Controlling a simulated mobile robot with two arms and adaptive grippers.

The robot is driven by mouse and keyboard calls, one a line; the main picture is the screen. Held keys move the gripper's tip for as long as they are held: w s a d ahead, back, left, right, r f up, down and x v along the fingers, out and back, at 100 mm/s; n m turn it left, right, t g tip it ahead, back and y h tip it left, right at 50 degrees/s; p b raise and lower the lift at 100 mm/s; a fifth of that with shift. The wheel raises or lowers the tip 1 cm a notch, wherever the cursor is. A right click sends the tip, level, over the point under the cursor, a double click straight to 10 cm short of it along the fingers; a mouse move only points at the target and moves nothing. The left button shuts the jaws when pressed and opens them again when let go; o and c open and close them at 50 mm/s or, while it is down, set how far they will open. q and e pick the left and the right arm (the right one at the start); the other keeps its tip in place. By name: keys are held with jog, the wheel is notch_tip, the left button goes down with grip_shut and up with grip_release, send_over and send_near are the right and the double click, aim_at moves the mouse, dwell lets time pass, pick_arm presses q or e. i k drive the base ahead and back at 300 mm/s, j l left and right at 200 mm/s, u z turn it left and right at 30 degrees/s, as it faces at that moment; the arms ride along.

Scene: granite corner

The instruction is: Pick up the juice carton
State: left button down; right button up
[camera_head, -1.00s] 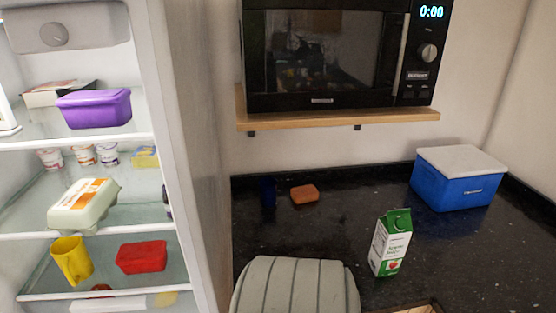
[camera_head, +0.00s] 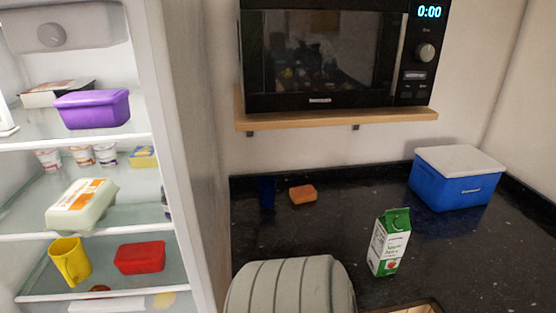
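The juice carton (camera_head: 389,243) is white and green with a green gabled top. It stands upright on the dark granite counter (camera_head: 330,222), right of centre in the head view. Its front and one side face me, and nothing touches it. Neither of my grippers shows in this view.
A grey ribbed object (camera_head: 290,287) is at the bottom, left of the carton. A blue cooler (camera_head: 455,180) stands behind right, an orange sponge (camera_head: 303,194) and dark blue cup (camera_head: 267,192) behind left. A microwave (camera_head: 335,55) sits on a shelf above. An open fridge (camera_head: 182,180) is left.

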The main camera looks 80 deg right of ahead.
aim_at(392, 232)
jog(key=l+z, duration=0.2)
jog(key=z, duration=3.2)
jog(key=j+u, duration=0.2)
jog(key=u, duration=0.15)
